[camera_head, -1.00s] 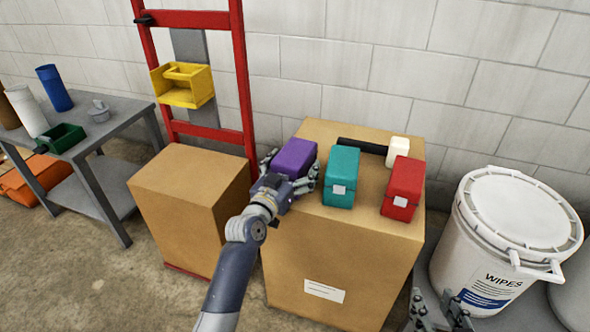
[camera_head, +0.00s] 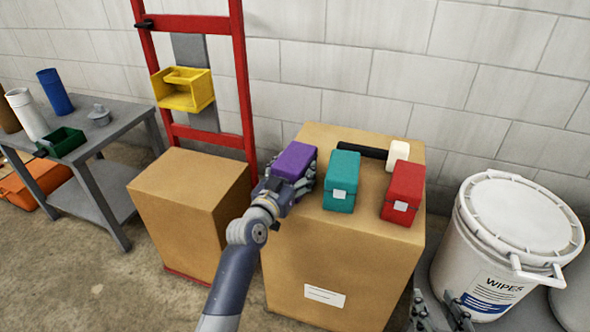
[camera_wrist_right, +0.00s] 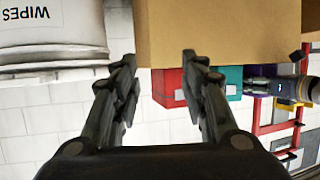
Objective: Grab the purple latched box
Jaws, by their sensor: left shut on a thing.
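The purple latched box (camera_head: 295,160) sits at the left edge of the top of a large cardboard box (camera_head: 345,265). My left gripper (camera_head: 289,178) is shut on the purple box, with its fingers around the sides. The gripper hides the box's near face and latch. In the right wrist view, a small part of the purple box (camera_wrist_right: 259,72) shows at the right. My right gripper (camera_head: 440,312) is low at the bottom right of the head view, beside the cardboard box. In the right wrist view, its fingers (camera_wrist_right: 160,80) are apart with nothing between them.
A teal box (camera_head: 341,182) and a red box (camera_head: 403,192) stand right of the purple one. A black-handled mallet with a pale head (camera_head: 398,150) lies behind them. A white wipes bucket (camera_head: 508,240) stands at right. A red hand truck (camera_head: 247,80) stands behind a smaller cardboard box (camera_head: 190,215).

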